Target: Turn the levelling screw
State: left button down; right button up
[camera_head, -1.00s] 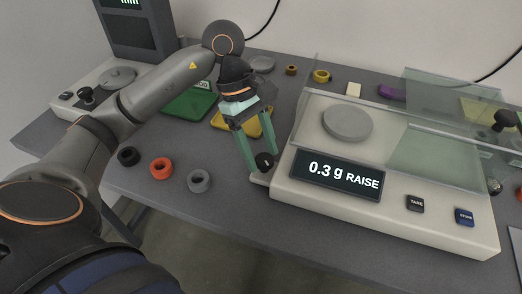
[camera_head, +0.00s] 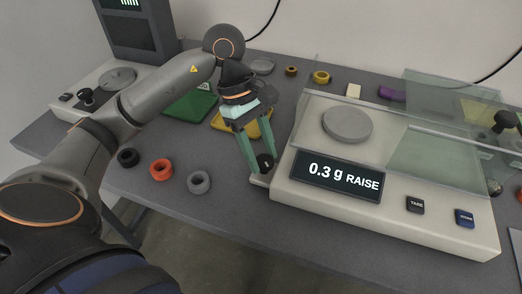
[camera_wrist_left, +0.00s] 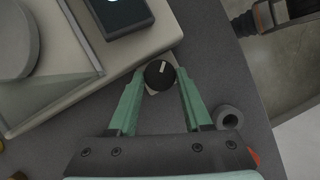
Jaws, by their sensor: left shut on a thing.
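The levelling screw (camera_head: 265,161) is a small black knob at the front left corner of the white balance (camera_head: 400,226). In the left wrist view the knob (camera_wrist_left: 159,75) shows a white index mark on top and sits on a small pale foot. My left gripper (camera_head: 261,165) has its green fingers on both sides of the knob and is shut on it; the fingertips (camera_wrist_left: 160,77) also show in the left wrist view. The balance display (camera_head: 338,176) reads "0.3 g RAISE". The round pan (camera_head: 347,124) is empty. My right gripper is not in view.
Black (camera_head: 128,157), red (camera_head: 161,169) and grey (camera_head: 199,182) rings lie left of the gripper, near the table's front edge. Green (camera_head: 188,104) and yellow (camera_head: 246,122) pads lie behind it. Glass panels (camera_head: 440,155) stand on the balance. A second instrument (camera_head: 100,85) stands at the back left.

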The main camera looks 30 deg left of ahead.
pick_arm(q)
jog(key=shift+n+b, duration=0.45)
jog(key=shift+n, duration=0.15)
jog(key=shift+s+f+n+t+b, duration=0.1)
jog(key=shift+s+n+t+b, duration=0.05)
jog(key=shift+n+t+b, duration=0.7)
jog(key=shift+n, duration=1.05)
jog(key=shift+s+n+t+b, duration=0.15)
jog(key=shift+n+t+b, duration=0.4)
jog(key=shift+n, duration=0.45)
jog(key=shift+n+t+y, duration=0.3)
jog(key=shift+n, duration=0.5)
